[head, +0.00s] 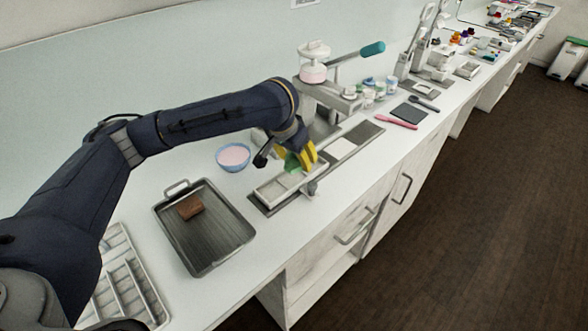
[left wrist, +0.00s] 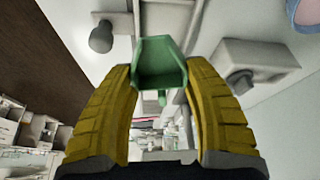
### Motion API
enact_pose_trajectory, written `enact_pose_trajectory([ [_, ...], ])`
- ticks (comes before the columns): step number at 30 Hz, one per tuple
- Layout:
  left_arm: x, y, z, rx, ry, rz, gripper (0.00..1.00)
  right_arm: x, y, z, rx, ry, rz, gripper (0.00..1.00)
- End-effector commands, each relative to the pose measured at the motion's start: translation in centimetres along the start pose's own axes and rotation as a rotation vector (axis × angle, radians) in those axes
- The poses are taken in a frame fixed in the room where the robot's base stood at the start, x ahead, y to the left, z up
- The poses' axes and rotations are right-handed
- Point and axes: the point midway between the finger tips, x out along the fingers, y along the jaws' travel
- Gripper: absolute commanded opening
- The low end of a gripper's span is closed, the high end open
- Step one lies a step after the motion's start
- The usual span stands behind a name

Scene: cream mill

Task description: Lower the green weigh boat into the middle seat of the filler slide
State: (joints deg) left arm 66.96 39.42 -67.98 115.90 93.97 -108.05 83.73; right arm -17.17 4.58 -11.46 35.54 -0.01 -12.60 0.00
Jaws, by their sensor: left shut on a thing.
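The green weigh boat (head: 291,163) is between the yellow fingers of my left gripper (head: 300,158), above the near part of the filler slide (head: 265,195). In the left wrist view the green weigh boat (left wrist: 161,66) sits between the fingertips of my left gripper (left wrist: 161,78), which is shut on it. The slide is a long pale carriage on a dark rail. The gripper and boat hide part of the carriage, so I cannot tell which seat lies below or the exact gap. My right gripper is not in view.
A grey metal tray (head: 215,240) with a brown block (head: 190,207) lies at the left. A blue-rimmed bowl (head: 233,157) stands behind the slide. The filler with a teal handle (head: 372,49) stands at the back. A pink spatula (head: 396,122) lies at the right.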

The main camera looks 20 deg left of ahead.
Motion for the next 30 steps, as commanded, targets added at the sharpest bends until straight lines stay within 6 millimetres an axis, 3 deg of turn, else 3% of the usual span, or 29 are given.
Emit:
enact_pose_trajectory([
  [14, 0.3, -0.8, -0.5, 0.168, -0.001, 0.07, 0.36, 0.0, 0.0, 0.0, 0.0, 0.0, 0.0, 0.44],
  [30, 3.0, -0.8, 0.7, 0.169, -0.002, 0.072, 0.36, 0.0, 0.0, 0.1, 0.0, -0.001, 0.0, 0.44],
])
